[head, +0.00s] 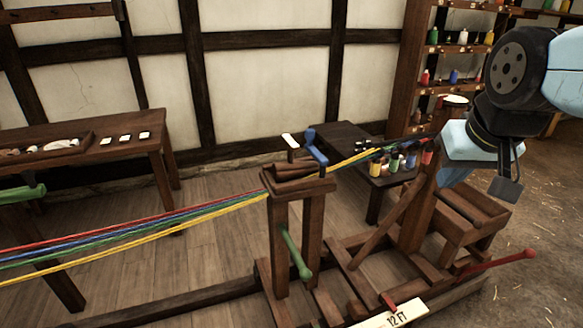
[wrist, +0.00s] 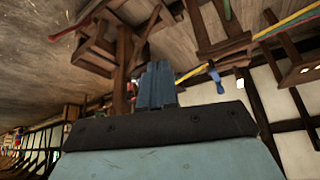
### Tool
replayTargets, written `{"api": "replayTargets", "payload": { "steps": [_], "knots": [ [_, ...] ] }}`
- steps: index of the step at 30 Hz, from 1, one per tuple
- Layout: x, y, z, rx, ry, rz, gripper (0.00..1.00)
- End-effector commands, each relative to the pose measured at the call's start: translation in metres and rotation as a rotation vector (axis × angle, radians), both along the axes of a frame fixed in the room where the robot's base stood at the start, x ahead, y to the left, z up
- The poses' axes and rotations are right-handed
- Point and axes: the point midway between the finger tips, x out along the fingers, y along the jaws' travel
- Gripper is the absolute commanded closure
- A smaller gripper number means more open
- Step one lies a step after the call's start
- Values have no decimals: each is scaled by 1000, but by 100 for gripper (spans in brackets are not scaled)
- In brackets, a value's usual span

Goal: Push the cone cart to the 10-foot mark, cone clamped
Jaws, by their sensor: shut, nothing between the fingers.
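The cone cart (head: 276,225) is a dark wooden frame in the middle of the head view, standing on a low track. Red, blue, green and yellow strands (head: 130,232) run from the left into its top and leave twisted to the right. A blue clamp handle (head: 316,147) stands on the top, also seen in the wrist view (wrist: 215,80); I cannot tell if the cone is clamped. A "12 FT" mark (head: 397,317) lies in front, near a small red pointer. No 10-foot mark is readable. My gripper (head: 507,190) is shut and empty, right of the cart and apart from it.
A wooden post (head: 418,205) with a diagonal brace stands between my gripper and the cart. A red lever (head: 500,262) sticks out at lower right, a green handle (head: 296,255) hangs on the cart. Floor at far right is clear.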

Motion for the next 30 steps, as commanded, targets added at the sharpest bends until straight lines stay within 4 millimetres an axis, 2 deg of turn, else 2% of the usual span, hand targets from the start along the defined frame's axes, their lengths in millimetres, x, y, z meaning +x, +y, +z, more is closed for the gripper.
{"api": "replayTargets", "payload": {
  "steps": [1,5,8,17,23,30],
  "knots": [
    [0,0,0,0,0,0,98],
    [4,2,0,-3,7,4,86],
    [15,6,-3,-14,26,13,76],
    [74,33,-26,-55,120,79,48],
    [112,56,-50,-69,183,132,48],
    [152,86,-89,-71,259,200,48]
  ]
}}
